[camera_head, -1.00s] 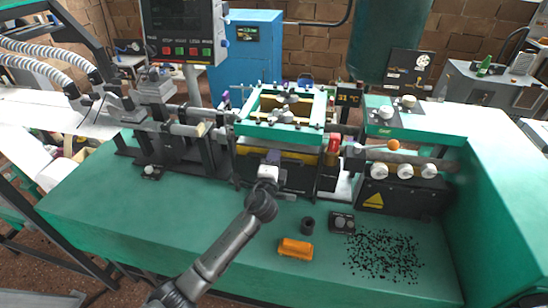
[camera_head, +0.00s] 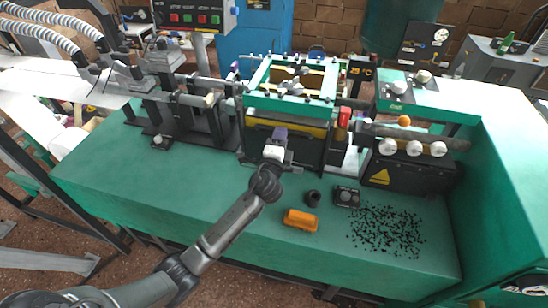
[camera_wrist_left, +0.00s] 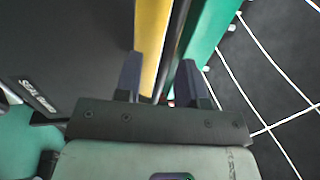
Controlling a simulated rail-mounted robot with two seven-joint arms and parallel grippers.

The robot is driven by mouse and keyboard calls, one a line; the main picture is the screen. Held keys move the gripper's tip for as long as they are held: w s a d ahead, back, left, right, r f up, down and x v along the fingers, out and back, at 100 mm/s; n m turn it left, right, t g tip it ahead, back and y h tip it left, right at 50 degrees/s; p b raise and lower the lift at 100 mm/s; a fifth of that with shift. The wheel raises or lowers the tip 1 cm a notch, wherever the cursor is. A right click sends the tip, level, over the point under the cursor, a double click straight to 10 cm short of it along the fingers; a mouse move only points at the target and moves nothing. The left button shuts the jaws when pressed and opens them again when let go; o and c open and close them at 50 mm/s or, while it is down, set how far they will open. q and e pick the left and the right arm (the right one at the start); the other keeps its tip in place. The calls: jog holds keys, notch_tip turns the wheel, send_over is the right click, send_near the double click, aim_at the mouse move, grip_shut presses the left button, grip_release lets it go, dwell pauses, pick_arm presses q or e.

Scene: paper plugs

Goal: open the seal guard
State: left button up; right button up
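The seal guard (camera_wrist_left: 45,50) shows in the left wrist view as a dark panel with a partly legible white "SEAL" label, left of my fingers. In the head view, a dark front panel (camera_head: 310,152) below the machine's green frame appears to be this guard. My left gripper (camera_head: 280,133) is at the front of the machine, over the panel's upper part. In the wrist view its two fingers (camera_wrist_left: 158,82) are apart, with a yellow bar (camera_wrist_left: 150,40) and a dark rod seen between them. Contact cannot be told. My right gripper is not in view.
The green frame (camera_head: 262,75) stands above the panel. An orange box (camera_head: 300,220), a small black cup (camera_head: 313,198) and a dark switch box (camera_head: 347,196) lie on the green table (camera_head: 150,205). Black bits (camera_head: 385,230) are scattered at right. The table's left part is clear.

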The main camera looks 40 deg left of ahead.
pick_arm(q)
jog(key=v, duration=1.1)
jog(key=shift+s, duration=0.1)
